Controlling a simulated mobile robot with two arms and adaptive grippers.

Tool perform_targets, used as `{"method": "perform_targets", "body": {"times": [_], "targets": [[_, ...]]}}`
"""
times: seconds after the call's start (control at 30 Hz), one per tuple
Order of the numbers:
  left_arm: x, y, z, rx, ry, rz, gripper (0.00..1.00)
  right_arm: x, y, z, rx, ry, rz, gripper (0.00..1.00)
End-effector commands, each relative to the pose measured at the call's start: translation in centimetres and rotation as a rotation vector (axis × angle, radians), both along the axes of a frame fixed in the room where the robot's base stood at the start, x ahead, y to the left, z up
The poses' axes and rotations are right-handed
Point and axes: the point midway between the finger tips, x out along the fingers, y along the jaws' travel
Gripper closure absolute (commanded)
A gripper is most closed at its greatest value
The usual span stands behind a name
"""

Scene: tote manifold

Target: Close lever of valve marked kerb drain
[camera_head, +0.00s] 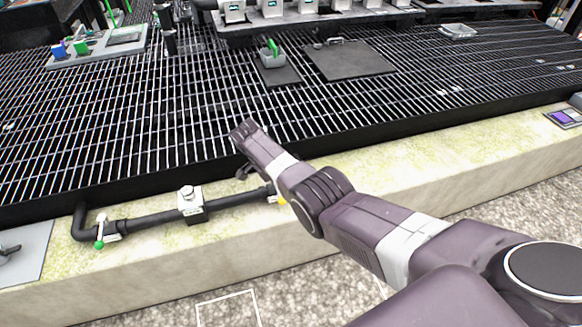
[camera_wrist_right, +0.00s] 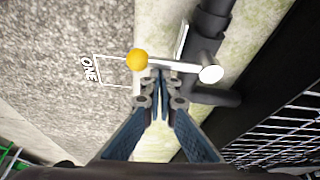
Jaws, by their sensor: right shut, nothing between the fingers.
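A white lever with a yellow ball end (camera_wrist_right: 137,59) stands out across a black pipe (camera_wrist_right: 209,25) in the right wrist view. In the head view, its yellow ball (camera_head: 283,201) shows partly behind my right arm. My right gripper (camera_wrist_right: 160,78) is shut and empty, its fingertips close to the lever's middle; I cannot tell whether they touch. A second lever with a green ball (camera_head: 99,244) is on the same pipe run at the left. No readable kerb drain marking shows. My left gripper is not in view.
A floor marking reading ONE (camera_wrist_right: 87,69) lies beside the kerb. A grey plate (camera_head: 28,262) is at far left.

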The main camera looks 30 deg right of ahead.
Motion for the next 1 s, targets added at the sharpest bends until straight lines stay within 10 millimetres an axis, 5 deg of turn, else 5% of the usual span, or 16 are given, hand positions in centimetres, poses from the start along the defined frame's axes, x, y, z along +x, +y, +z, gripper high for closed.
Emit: {"method": "perform_targets", "body": {"times": [0.53,1.0], "targets": [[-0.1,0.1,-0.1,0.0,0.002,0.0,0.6,0.1,0.6,1.3,0.001,-0.003,0.002,1.0],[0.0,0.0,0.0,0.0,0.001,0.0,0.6,0.3,3.5,9.4,0.002,-0.002,0.001,1.0]]}}
